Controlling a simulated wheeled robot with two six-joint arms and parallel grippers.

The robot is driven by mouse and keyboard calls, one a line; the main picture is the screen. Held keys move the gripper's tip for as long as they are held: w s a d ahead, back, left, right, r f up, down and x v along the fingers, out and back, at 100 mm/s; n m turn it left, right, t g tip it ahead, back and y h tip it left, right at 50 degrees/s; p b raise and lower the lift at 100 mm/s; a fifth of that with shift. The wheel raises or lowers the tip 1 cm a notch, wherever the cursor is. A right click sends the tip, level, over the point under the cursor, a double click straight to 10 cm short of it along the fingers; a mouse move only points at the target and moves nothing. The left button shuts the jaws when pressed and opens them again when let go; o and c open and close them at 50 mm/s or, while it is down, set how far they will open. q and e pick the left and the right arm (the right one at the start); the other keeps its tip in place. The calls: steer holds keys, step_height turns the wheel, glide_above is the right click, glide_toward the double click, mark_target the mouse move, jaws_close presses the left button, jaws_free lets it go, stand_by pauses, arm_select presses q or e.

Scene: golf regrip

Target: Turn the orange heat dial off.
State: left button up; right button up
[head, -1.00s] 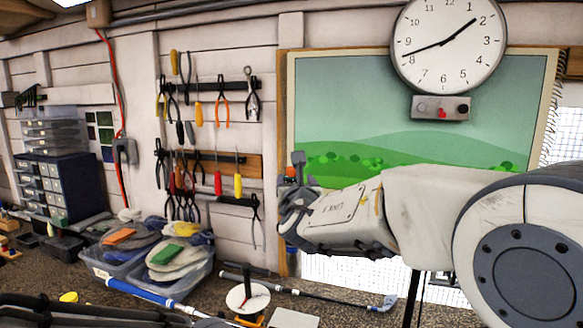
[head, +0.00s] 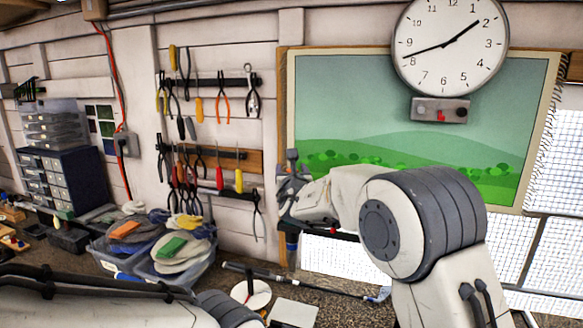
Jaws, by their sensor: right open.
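I cannot make out an orange heat dial for certain in the head view. My right gripper (head: 288,195) is open and empty, in front of the left edge of the green landscape picture. One dark finger points up and a darker part hangs below. My right arm hides part of the picture and the bench behind it. A grey box (head: 428,110) under the clock carries a small red knob and a black knob, well above and right of the gripper. My left arm crosses the bottom left; its gripper is out of view.
A golf club (head: 305,281) lies along the bench. A white disc (head: 256,292) and a pale flat plate (head: 293,312) are near the front. Clear bins (head: 184,280) hold gloves, an orange block and a green block. Pliers and screwdrivers (head: 220,180) hang on the wall.

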jaws_close()
steer(key=shift+m+h, duration=0.3)
steer(key=shift+h, duration=0.2)
steer(key=shift+s+d+m+g+h+p, duration=0.15)
steer(key=shift+d+m+g+h+p, duration=0.4)
steer(key=shift+m+h+p, duration=1.1)
steer(key=shift+s+d+m+g+h+p, duration=0.15)
steer(key=shift+m+g+h+p, duration=0.65)
steer(key=shift+h, duration=1.7)
steer(key=shift+s+d+m+g+h+p, duration=0.1)
steer(key=shift+d+m+g+h+p, duration=0.5)
steer(key=shift+m+h, duration=1.35)
steer(key=shift+a+g, duration=0.15)
steer(key=shift+g, duration=0.1)
steer(key=shift+r, duration=0.1)
